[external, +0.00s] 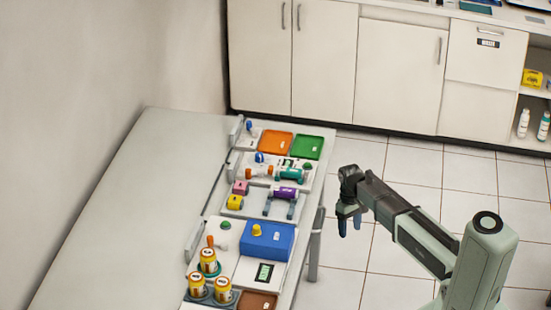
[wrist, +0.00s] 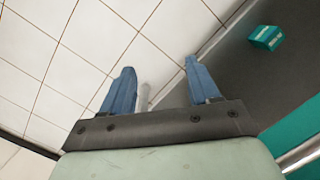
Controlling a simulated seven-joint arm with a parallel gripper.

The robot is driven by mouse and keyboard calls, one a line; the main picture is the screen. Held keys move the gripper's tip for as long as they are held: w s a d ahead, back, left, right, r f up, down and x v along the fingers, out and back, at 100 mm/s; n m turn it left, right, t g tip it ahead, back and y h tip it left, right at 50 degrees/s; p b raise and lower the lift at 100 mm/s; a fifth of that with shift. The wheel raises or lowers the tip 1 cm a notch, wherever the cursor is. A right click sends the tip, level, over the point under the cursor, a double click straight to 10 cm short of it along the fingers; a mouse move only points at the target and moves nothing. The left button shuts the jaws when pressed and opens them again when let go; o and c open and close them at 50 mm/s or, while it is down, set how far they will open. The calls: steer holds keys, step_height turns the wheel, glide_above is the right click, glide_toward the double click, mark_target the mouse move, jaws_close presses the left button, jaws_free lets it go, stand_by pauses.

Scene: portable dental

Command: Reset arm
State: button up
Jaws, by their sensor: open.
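My gripper (external: 350,219) hangs to the right of the table, over the tiled floor, with its blue fingers pointing down. In the wrist view my gripper (wrist: 155,88) is open, its two blue fingers well apart with nothing between them. It touches nothing in either view. The grey table (external: 110,215) carries a row of trays and devices along its right side, apart from my gripper.
On the table are an orange tray (external: 276,141), a green tray (external: 307,147), a blue box (external: 267,241) and several yellow-labelled jars (external: 208,261). White cabinets (external: 395,75) line the back. The tiled floor (external: 440,170) around my gripper is clear.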

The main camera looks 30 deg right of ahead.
steer(key=s+a+f+g, duration=0.1)
steer(key=s+a+f, duration=0.2)
steer(key=s+f, duration=0.65)
steer(key=s+a+f+g, duration=0.1)
steer(key=s+a+f, duration=0.4)
steer(key=s, duration=0.7)
steer(key=s+a+f+g, duration=0.1)
steer(key=s+f, duration=0.2)
steer(key=s, duration=0.8)
steer(key=s+f+m+g, duration=0.1)
steer(key=s+f, duration=0.3)
steer(key=s, duration=0.8)
steer(key=shift+a+h, duration=0.3)
steer(key=shift+a, duration=0.1)
